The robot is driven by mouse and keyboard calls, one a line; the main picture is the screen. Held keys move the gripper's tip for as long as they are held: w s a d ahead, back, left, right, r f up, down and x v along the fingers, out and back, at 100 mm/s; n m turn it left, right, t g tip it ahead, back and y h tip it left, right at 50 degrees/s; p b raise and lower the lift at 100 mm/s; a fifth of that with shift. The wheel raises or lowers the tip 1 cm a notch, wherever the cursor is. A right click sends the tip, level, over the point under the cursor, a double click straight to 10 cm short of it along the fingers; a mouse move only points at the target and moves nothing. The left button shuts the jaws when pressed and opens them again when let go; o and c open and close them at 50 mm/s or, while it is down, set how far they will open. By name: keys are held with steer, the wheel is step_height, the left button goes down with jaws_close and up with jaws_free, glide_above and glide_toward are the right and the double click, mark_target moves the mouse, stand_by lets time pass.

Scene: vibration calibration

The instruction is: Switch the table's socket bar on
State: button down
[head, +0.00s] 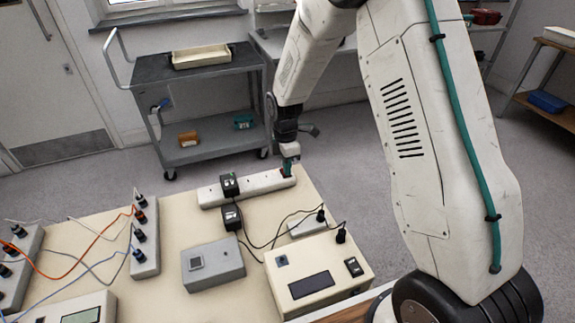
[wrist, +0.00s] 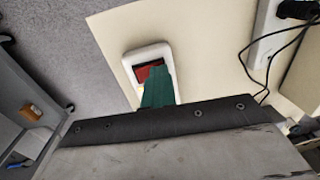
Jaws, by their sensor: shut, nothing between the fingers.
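The white socket bar (head: 262,184) lies along the far edge of the cream table, with a black adapter (head: 229,185) plugged in near its middle. Its red rocker switch (wrist: 148,71) is at the rounded right end of the bar. My gripper (head: 288,168) is at that end, pointing down, with its green fingers shut and empty. In the wrist view the fingertips (wrist: 155,72) overlap the lower right part of the switch. I cannot tell whether they touch it.
On the table (head: 185,222) stand a grey box (head: 213,265), a cream instrument (head: 330,262) with a dark display, and a small white block (head: 304,226) with a black plug. Loose black cables run between them. A grey trolley (head: 200,75) stands beyond the table.

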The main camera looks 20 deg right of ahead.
steer(key=shift+s+f, duration=0.55)
steer(key=shift+s, duration=0.1)
steer(key=shift+w+r, duration=0.2)
steer(key=shift+w, duration=0.5)
steer(key=shift+w+r, duration=0.15)
steer(key=shift+r, duration=0.15)
step_height(320, 180, up, 14)
steer(key=s, duration=0.2)
steer(key=s+d+r+m+t, duration=0.1)
steer(key=s+r+m, duration=0.4)
steer(key=s, duration=0.6)
steer(key=s+d+r+m, duration=0.2)
steer(key=s+r+m, duration=0.3)
steer(key=s, duration=0.6)
steer(key=s+d+r+m+t, duration=0.1)
steer(key=s+d+r+m, duration=0.1)
steer(key=s+r+m, duration=0.3)
steer(key=s+m, duration=0.3)
steer(key=s, duration=0.3)
steer(key=shift+d+r+t, duration=0.2)
steer(key=shift+r+t, duration=0.05)
steer(key=shift+t, duration=0.05)
